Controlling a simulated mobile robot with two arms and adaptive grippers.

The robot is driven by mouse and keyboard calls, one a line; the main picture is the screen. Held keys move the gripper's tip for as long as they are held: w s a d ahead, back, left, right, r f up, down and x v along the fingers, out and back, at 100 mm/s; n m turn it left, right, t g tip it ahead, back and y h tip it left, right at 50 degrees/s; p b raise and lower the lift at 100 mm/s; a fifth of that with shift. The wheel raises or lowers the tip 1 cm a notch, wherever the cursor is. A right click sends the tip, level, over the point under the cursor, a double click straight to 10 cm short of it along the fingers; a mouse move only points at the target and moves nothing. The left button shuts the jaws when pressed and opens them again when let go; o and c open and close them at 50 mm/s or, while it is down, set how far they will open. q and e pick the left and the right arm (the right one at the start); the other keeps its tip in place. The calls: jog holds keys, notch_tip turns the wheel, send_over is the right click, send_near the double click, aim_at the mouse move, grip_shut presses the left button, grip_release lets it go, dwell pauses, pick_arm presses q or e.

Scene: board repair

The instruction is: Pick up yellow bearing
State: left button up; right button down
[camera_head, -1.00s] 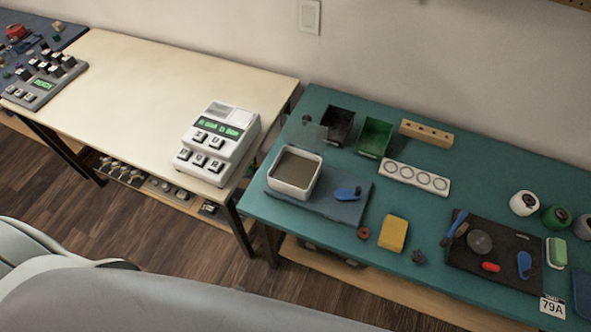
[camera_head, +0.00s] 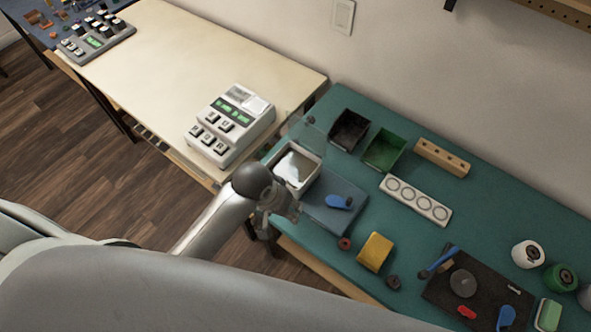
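I cannot make out a yellow bearing in the head view. A yellow block (camera_head: 375,252) lies near the front edge of the green table. A small red ring (camera_head: 345,243) lies to its left, and a small dark round part (camera_head: 393,282) lies below it. A white strip with several round rings (camera_head: 415,200) lies farther back. My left gripper (camera_head: 284,210) is over the table's left front corner, in front of a white square basin (camera_head: 313,178). It is small and blurred, so its finger opening is unclear. My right gripper is not in view.
A blue mat (camera_head: 325,216) holds a blue tool (camera_head: 340,202). Black (camera_head: 350,128) and green (camera_head: 384,148) bins stand behind, beside a wooden block (camera_head: 442,157). A dark mat (camera_head: 435,295) with tools lies at right. The cream table (camera_head: 200,60) is mostly clear around a white keypad device (camera_head: 230,125).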

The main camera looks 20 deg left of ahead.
pick_arm(q)
jog(key=w+r+n, duration=0.1)
jog(key=w+r, duration=0.2)
jog(key=w, duration=0.4)
jog(key=n+g+y, duration=0.1)
jog(key=n+y, duration=0.1)
send_near(293, 171)
jog(key=f, duration=0.5)
jog(key=w+f+p, duration=0.1)
jog(key=f, duration=0.2)
jog(key=shift+a+f, duration=0.1)
jog(key=shift+f, duration=0.05)
jog(key=shift+c, duration=0.4)
jog(key=c, duration=1)
